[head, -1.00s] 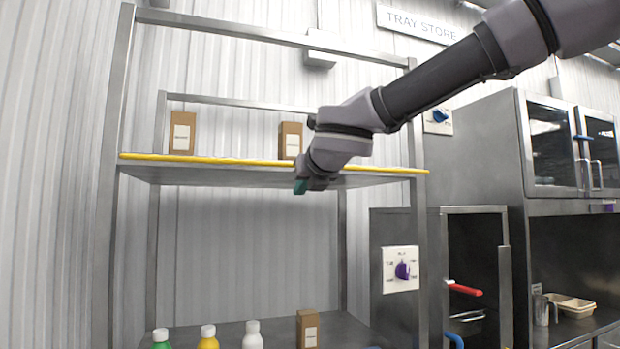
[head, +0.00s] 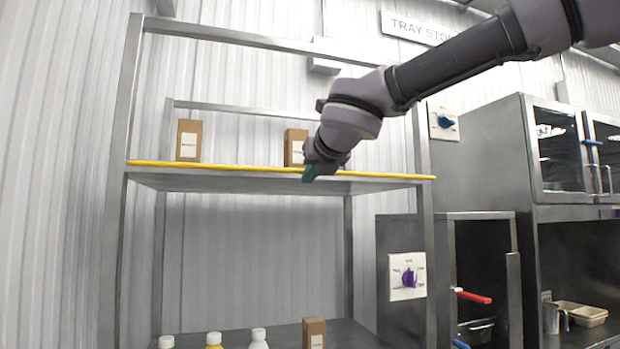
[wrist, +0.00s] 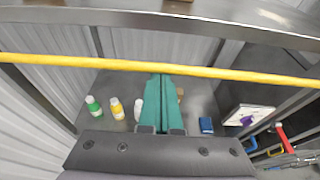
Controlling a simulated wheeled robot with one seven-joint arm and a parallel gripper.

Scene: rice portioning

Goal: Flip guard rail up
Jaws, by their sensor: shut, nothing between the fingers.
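The yellow guard rail (head: 230,168) runs along the front edge of the upper shelf (head: 200,183), lying down at the shelf's level. It also crosses the wrist view (wrist: 120,62) from side to side. My gripper (head: 309,175) has green fingers and is at the rail's height, right of its middle, in the head view. In the wrist view the green fingers (wrist: 163,78) are together with nothing between them, and their tips reach up to the rail. I cannot tell whether they touch it.
Two brown boxes (head: 189,140) (head: 295,147) stand on the upper shelf. Bottles (head: 214,341) and a brown box (head: 314,333) stand on the lower shelf. A panel with a purple knob (head: 408,277) is at the right, beside a dark cabinet. Space between the shelves is free.

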